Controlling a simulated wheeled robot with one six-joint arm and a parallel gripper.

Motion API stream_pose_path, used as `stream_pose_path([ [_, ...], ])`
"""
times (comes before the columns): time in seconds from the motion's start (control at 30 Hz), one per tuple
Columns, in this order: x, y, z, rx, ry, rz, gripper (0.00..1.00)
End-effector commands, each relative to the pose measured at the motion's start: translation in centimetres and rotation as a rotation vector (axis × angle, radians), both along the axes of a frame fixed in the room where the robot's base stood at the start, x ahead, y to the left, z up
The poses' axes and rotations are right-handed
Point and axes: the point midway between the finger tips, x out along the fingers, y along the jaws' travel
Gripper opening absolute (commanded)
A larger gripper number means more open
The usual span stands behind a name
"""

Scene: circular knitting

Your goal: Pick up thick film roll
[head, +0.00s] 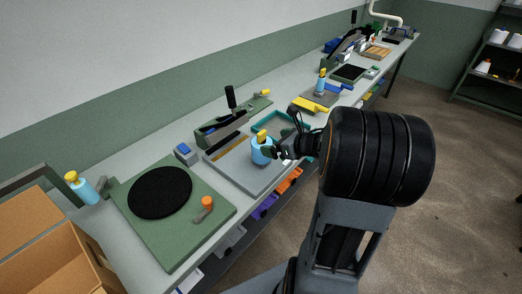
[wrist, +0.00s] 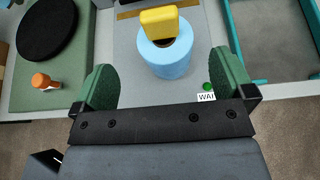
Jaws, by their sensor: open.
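A light blue roll (head: 261,155) with a dark core and a yellow piece (head: 262,136) on top stands on a grey tray on the bench; it seems to be the film roll. In the wrist view the blue roll (wrist: 167,60) is at top centre, with the yellow piece (wrist: 160,22) over part of its top. My gripper (wrist: 164,75) is open, its green fingers to the left and right of the roll's near side. Neither finger visibly touches it. In the head view my gripper (head: 280,151) is just right of the roll.
A grey tray (head: 243,178) lies under the roll, with a teal-rimmed tray (head: 296,117) beyond. A black disc (head: 160,192) and an orange-topped lever (head: 206,204) sit on a green plate at left. Another blue-and-yellow item (head: 82,187) stands near a cardboard box (head: 40,235).

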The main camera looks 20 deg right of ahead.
Motion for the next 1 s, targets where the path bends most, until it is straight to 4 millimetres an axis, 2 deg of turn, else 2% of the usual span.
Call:
stream_pose_path([
  [0.1,1.2,0.6,-0.6,0.002,0.002,0.001,1.00],
  [0.37,2.4,1.0,-1.1,0.003,0.002,-0.002,1.00],
  [0.7,5.8,2.3,-2.9,0.002,0.002,-0.002,1.00],
  [1.0,6.3,2.4,-3.2,0.000,0.001,-0.005,1.00],
])
